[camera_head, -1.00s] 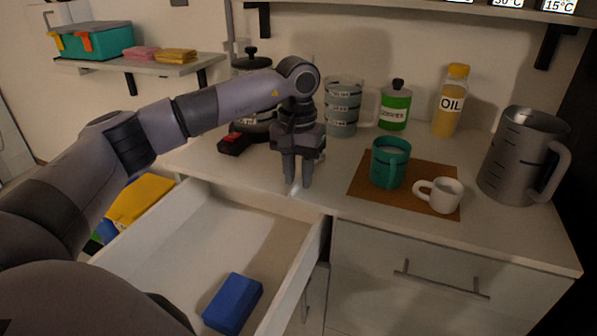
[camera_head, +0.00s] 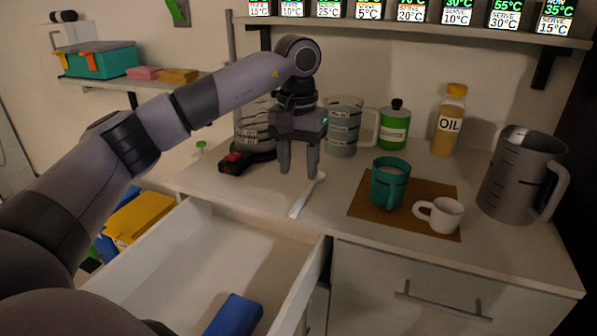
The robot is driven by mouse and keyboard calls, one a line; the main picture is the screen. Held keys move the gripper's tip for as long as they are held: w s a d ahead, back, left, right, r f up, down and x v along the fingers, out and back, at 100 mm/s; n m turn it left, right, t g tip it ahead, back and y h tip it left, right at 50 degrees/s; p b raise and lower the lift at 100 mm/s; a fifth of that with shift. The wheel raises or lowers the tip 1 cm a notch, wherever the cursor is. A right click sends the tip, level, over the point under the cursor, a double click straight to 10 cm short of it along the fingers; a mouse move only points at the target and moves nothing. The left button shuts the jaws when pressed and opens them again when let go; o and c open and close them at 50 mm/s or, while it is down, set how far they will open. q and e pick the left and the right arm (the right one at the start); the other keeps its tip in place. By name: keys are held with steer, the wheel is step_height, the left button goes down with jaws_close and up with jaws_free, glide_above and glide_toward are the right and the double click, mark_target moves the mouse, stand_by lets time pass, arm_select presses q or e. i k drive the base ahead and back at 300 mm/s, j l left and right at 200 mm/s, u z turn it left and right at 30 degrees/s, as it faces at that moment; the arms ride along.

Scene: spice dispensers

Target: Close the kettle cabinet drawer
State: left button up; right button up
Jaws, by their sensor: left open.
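The white drawer (camera_head: 255,238) under the left part of the counter is pulled open, with a blue block (camera_head: 234,314) inside it. My left gripper (camera_head: 298,174) is open and points down above the counter, behind the drawer's front part. A thin white utensil (camera_head: 307,197) lies on the counter just below its fingers; whether they touch it I cannot tell. The kettle (camera_head: 256,128) stands behind my left gripper, partly hidden by my arm. My left forearm passes over the drawer's left side. My right gripper is not in view.
A teal mug (camera_head: 388,184) and a white cup (camera_head: 441,215) stand on a brown mat. A grey pitcher (camera_head: 522,174), an oil bottle (camera_head: 449,120), a green bottle (camera_head: 394,125) and a glass jug (camera_head: 344,127) stand around. The closed drawer (camera_head: 440,285) is at right.

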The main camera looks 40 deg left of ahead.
mark_target(178, 274)
steer(key=k+l, duration=0.8)
